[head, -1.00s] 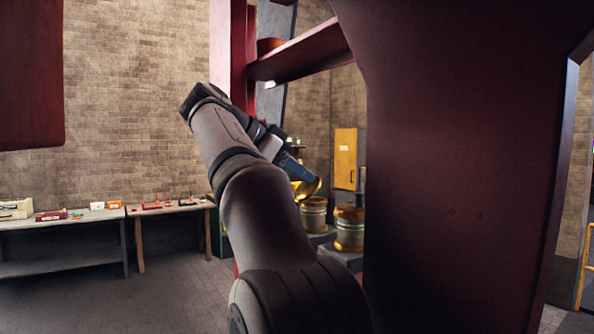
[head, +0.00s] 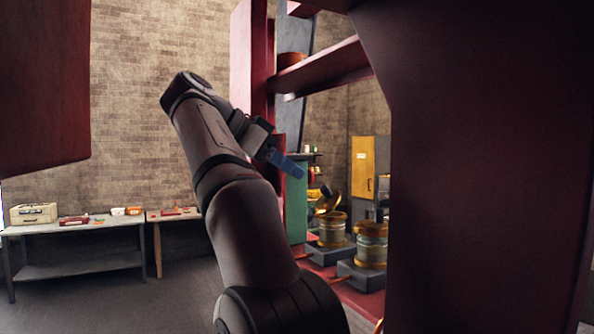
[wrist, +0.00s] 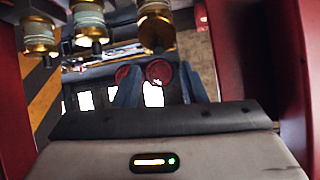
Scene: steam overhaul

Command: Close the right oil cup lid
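Two brass-and-glass oil cups stand on grey blocks in the head view. The nearer, right-hand cup (head: 371,248) has a brass lid (head: 371,229) that looks down flat on top. The farther, left-hand cup (head: 332,231) has its brass lid (head: 326,203) tilted up, standing open. My gripper (head: 298,169), with blue fingers, is up and to the left of this open lid, apart from it. In the wrist view my gripper (wrist: 163,88) has its fingers spread with nothing held. Brass-and-glass cups (wrist: 90,22) show along the top edge there; which is which I cannot tell.
A large dark red column (head: 475,170) fills the right of the head view, close to the cups. A red crossbar (head: 325,68) runs above my gripper. A workbench (head: 75,228) and a yellow cabinet (head: 363,167) stand farther back.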

